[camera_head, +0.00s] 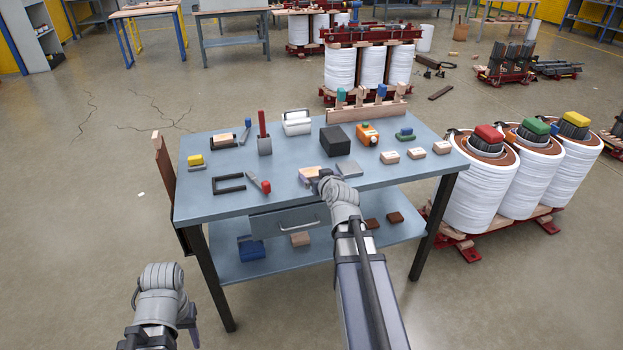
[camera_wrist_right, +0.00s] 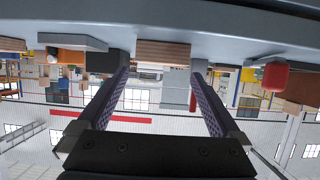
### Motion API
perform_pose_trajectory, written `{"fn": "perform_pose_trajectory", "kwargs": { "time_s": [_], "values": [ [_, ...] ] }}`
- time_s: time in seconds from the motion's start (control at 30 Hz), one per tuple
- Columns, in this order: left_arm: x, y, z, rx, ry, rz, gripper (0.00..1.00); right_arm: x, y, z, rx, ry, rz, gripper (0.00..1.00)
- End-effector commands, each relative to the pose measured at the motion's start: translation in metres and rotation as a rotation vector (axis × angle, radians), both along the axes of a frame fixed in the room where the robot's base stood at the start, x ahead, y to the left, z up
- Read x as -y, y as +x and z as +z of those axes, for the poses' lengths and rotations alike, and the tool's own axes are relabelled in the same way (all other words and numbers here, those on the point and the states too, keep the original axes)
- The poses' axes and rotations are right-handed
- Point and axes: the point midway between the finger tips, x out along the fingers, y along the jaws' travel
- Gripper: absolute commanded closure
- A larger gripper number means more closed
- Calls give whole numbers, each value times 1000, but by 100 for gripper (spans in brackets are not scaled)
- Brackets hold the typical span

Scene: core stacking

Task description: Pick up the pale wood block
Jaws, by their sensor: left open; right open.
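A pale wood block (camera_head: 308,173) lies on the blue-grey workbench (camera_head: 225,206) near its front middle, partly hidden by my right gripper (camera_head: 320,182). In the right wrist view, which looks upside down, a wood block (camera_wrist_right: 163,52) shows between the two open, purple-lined fingers of the right gripper (camera_wrist_right: 160,70), beyond their tips. I see no contact with it. Three similar pale blocks (camera_head: 390,157) stand in a row at the right of the bench top. My left gripper (camera_head: 190,322) hangs low in front of the bench at the left, away from the blocks, and holds nothing visible.
A grey flat plate (camera_head: 348,168) lies just right of the block. A red-handled tool (camera_head: 262,184) and a black frame (camera_head: 228,183) lie to its left. A black box (camera_head: 335,141) and an orange device (camera_head: 367,134) stand behind. A drawer (camera_head: 290,221) is under the front edge.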

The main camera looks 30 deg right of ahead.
Motion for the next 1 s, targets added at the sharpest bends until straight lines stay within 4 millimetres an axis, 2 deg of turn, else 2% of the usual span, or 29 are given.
{"fn": "perform_pose_trajectory", "kwargs": {
  "time_s": [0.03, 0.33, 0.63, 0.87, 1.0],
  "values": [
    [0, 0, -5, 0, 0, 0, 50, 2, 8, -5, 0, -1, 1, 0],
    [0, 0, -10, 0, 0, 0, 50, 4, 18, -10, -1, -2, 1, 0],
    [0, 0, -28, 0, 0, 0, 50, 12, 54, -28, -1, -1, 2, 0],
    [0, 0, -27, 0, 0, 0, 50, 12, 55, -27, -1, 0, 1, 0],
    [0, 0, -27, 0, 0, 0, 50, 12, 55, -27, -1, 0, 1, 14]
  ]
}}
